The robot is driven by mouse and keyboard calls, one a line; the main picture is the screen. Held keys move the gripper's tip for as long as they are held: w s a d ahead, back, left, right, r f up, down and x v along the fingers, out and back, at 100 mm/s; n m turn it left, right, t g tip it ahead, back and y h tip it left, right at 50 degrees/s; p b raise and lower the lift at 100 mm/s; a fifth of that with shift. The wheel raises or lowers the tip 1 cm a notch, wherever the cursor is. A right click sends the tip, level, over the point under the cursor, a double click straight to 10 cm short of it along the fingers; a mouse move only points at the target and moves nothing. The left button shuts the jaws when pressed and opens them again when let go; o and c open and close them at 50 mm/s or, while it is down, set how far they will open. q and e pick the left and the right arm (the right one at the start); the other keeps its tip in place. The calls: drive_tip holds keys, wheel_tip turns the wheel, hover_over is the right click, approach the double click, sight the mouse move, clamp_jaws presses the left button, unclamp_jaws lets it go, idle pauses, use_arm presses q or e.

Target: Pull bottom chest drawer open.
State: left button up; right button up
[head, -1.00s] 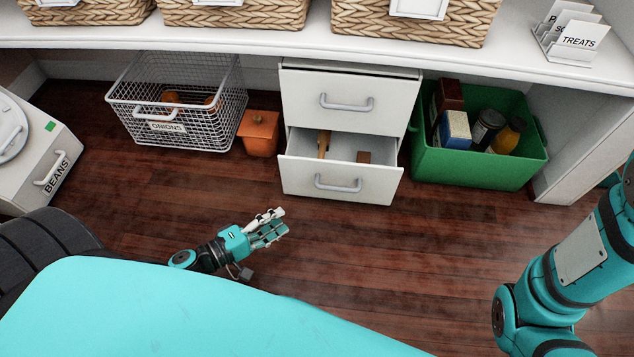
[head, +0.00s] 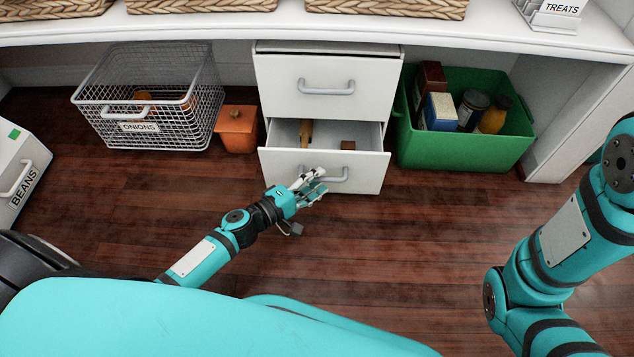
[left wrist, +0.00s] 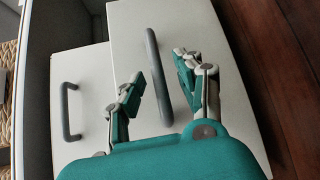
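The white chest (head: 328,75) stands under the counter with two drawers. Its bottom drawer (head: 368,172) is part way open, and a brown bar-like item and a small brown block show inside. The top drawer is shut. My left gripper (head: 318,180) is at the left part of the bottom drawer's grey handle (head: 338,176). In the left wrist view the open fingers (left wrist: 160,88) stand on either side of the bottom handle (left wrist: 158,75); I cannot tell whether they touch it. My right gripper is out of view; only my right arm shows.
A wire onion basket (head: 150,125) and an orange pot (head: 237,130) stand left of the chest. A green crate (head: 465,150) with boxes and jars stands close on its right. A beans bin (head: 25,170) is far left. The floor in front is clear.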

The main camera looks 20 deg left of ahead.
use_arm(q)
drive_tip(key=shift+w+d, duration=0.2)
drive_tip(key=shift+w, duration=0.1)
clamp_jaws()
drive_tip(key=shift+f, duration=0.1)
